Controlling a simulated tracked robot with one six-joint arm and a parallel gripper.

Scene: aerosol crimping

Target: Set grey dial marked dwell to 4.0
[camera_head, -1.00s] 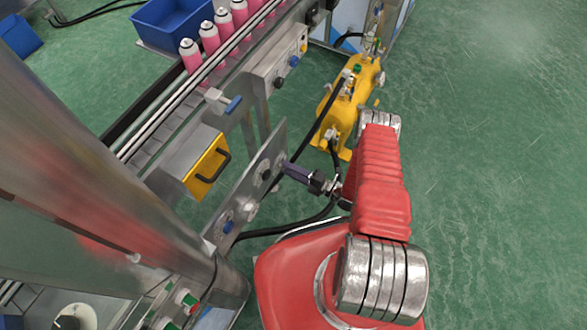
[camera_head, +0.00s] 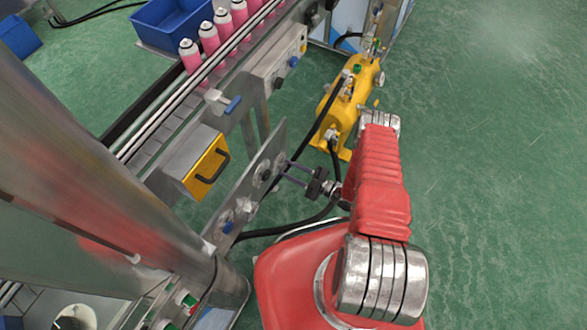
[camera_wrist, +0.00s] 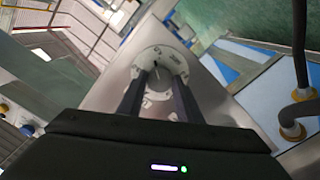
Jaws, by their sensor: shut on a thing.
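The grey dial (camera_head: 264,170) sits near the right end of the upright steel panel (camera_head: 240,186). My gripper (camera_head: 284,171) reaches it from the right, square to the panel face. In the wrist view, the two dark fingers of my gripper (camera_wrist: 160,78) lie on either side of the dial (camera_wrist: 160,66) and are shut on it. A round pale scale plate with dark marks shows around the dial. Its numbers and pointer are too small to read, and the fingers hide part of it.
Farther left on the panel are another grey dial (camera_head: 243,206) and a blue knob (camera_head: 227,227). A yellow-fronted box with a handle (camera_head: 207,167) sits above and left. A yellow pump unit (camera_head: 350,100) stands behind my arm. A black hose (camera_head: 290,228) runs below.

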